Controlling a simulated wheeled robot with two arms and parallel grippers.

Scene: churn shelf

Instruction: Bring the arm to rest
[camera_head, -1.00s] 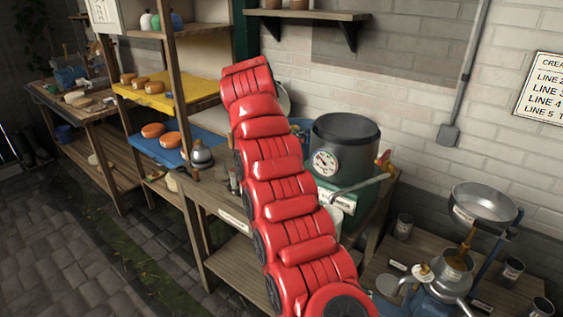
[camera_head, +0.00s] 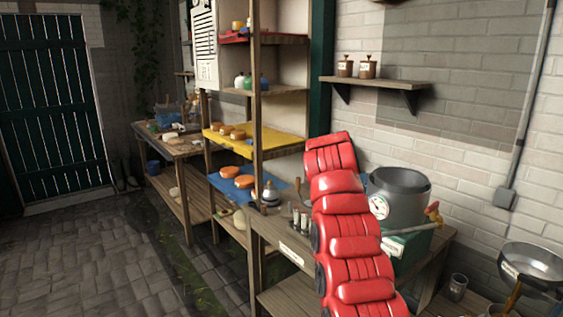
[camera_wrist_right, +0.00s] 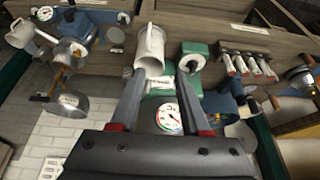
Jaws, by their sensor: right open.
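My right arm (camera_head: 350,225) is red and segmented. It reaches up from the bottom of the head view, in front of the bench and the metal pot (camera_head: 400,197) with a dial. Its gripper is hidden in the head view. In the right wrist view, which looks turned over, my right gripper (camera_wrist_right: 164,76) shows two dark fingers spread apart with nothing held between them. A white jug (camera_wrist_right: 150,48) lies beyond the fingertips, and a dial (camera_wrist_right: 169,118) shows between the fingers. I cannot tell the distance to either. My left gripper is in neither view.
A shelf rack has a yellow board (camera_head: 232,144) and a blue board (camera_head: 222,188) with round orange-topped items. A wall shelf (camera_head: 375,83) holds two small jars. A metal bowl (camera_head: 533,262) stands at right. The paved floor (camera_head: 90,250) at left is clear.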

